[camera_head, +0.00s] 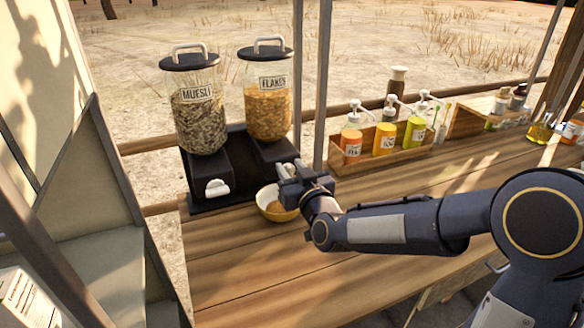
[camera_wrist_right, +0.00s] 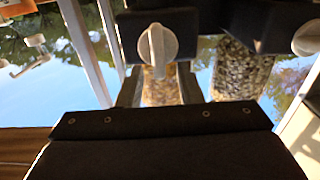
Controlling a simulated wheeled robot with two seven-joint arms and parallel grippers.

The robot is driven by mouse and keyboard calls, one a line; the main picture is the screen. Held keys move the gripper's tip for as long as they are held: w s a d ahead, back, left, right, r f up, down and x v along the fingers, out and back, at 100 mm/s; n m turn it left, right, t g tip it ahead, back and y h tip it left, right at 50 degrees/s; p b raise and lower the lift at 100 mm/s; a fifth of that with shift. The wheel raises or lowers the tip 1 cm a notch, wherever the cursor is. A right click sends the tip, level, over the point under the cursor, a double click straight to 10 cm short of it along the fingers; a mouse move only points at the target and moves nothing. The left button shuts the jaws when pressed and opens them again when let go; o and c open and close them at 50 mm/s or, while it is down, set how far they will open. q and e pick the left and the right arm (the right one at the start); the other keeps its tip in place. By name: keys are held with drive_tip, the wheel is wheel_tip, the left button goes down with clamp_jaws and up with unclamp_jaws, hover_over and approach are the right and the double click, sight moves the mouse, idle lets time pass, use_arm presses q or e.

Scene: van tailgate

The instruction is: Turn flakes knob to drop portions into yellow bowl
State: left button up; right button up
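The flakes dispenser (camera_head: 268,112) stands on a black base at the back of the wooden counter, its clear hopper partly filled with orange flakes. Its white knob (camera_wrist_right: 157,46) faces me in the right wrist view. In the head view my gripper mostly hides that knob. My right gripper (camera_head: 290,174) is at the knob, above the yellow bowl. Its fingers (camera_wrist_right: 160,80) are apart, one on each side of the knob, and I see no clear contact. The yellow bowl (camera_head: 264,207) sits below the spout, with some brownish contents and its right part hidden by my gripper. My left gripper is not in view.
The muesli dispenser (camera_head: 199,118) stands directly left, its white knob (camera_head: 216,188) free. A wooden tray (camera_head: 376,160) of pump bottles is to the right, with another wooden box (camera_head: 470,122) beyond. The front of the counter (camera_head: 250,270) is clear.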

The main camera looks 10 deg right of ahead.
drive_tip(key=shift+c, duration=0.3)
clamp_jaws()
drive_tip(key=shift+f, duration=0.15)
